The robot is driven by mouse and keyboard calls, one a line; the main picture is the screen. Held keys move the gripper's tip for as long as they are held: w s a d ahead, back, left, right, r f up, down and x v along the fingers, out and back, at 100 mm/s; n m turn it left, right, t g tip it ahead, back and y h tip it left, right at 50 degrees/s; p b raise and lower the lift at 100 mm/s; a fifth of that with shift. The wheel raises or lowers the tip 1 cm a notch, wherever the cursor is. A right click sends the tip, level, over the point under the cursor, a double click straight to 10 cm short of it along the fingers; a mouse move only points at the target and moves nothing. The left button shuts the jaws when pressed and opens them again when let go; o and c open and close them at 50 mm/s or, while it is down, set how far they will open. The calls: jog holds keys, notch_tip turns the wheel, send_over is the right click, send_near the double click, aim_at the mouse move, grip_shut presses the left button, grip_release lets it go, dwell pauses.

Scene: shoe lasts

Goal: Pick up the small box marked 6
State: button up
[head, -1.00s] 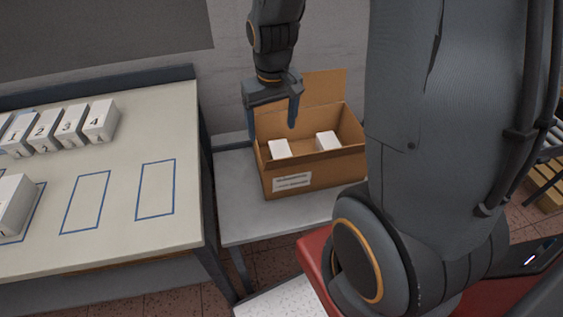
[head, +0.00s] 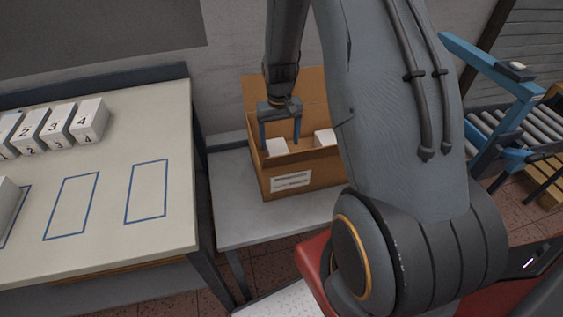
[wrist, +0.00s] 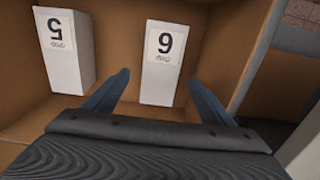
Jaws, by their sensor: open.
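The small white box marked 6 (wrist: 162,75) stands inside an open cardboard carton (head: 325,176), its number facing up in the wrist view. A second white box, marked 5 (wrist: 68,58), stands to its left there, with a gap between them. My gripper (wrist: 160,82) is open and empty, its two blue-grey fingers on either side of the box marked 6 in the picture. I cannot tell how far down they reach beside it. In the head view my gripper (head: 281,142) points down into the carton, over the left white box (head: 277,147).
The carton stands on a low grey table (head: 235,222). Its walls rise around the boxes, and a raised flap is at the back. A worktable (head: 110,235) at left holds a row of numbered boxes and blue outlines. A roller conveyor (head: 500,122) is at right.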

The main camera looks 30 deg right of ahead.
aim_at(279, 153)
jog(key=shift+a+f+p, duration=0.1)
jog(key=shift+f+p, duration=1.3)
jog(key=shift+f, duration=2.1)
jog(key=shift+c, duration=0.6)
jog(key=c, duration=1.1)
jog(key=shift+r, duration=0.1)
jog(key=shift+c, duration=0.2)
